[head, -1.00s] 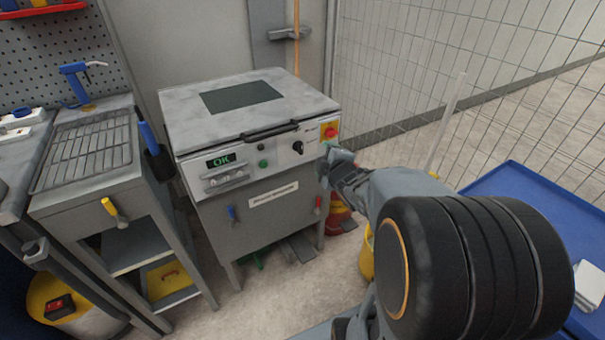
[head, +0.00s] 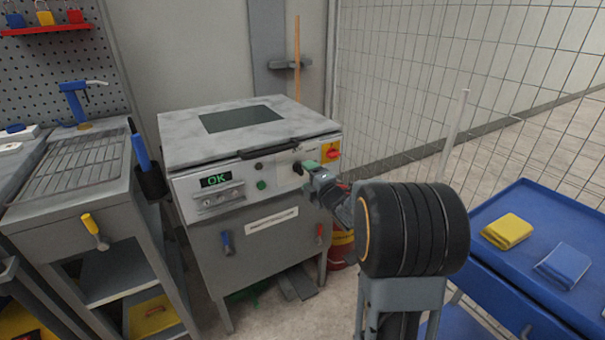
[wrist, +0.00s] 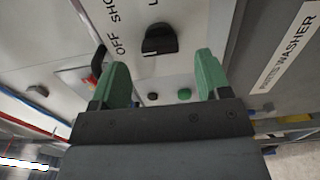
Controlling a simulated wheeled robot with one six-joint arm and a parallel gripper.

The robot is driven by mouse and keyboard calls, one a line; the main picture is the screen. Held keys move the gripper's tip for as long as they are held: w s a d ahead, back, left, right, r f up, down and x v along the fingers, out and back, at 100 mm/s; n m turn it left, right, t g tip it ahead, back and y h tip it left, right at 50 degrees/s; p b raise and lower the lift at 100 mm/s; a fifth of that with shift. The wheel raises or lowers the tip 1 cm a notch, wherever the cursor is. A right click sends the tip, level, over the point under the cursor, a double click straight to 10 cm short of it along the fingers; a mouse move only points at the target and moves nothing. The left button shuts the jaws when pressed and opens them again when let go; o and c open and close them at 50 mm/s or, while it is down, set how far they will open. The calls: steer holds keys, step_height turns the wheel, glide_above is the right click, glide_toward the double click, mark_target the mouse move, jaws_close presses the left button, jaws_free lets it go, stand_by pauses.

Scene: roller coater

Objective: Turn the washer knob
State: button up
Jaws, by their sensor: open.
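The washer (head: 250,215) is a grey cabinet with a white front panel and a display reading OK. Its black knob (head: 298,168) sits on the right part of the panel, partly hidden by my gripper (head: 308,168). In the wrist view the knob (wrist: 160,40) stands beyond and between the two green fingertips of my gripper (wrist: 160,72). The fingers are open and apart from the knob. Lettering reading OFF and SHO shows to its left.
A red and yellow switch (head: 331,151) is right of the knob. A handle bar (head: 284,143) runs along the lid edge above. A blue cart (head: 560,225) with folded cloths stands at right, a grated bench (head: 75,165) at left. A wire fence is behind.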

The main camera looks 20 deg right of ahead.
mark_target(302, 171)
steer(key=shift+w+a, duration=0.15)
steer(key=shift+w, duration=0.9)
steer(key=shift+w+a, duration=0.1)
steer(key=shift+w, duration=0.9)
steer(key=shift+c, duration=0.2)
steer(key=c, duration=0.9)
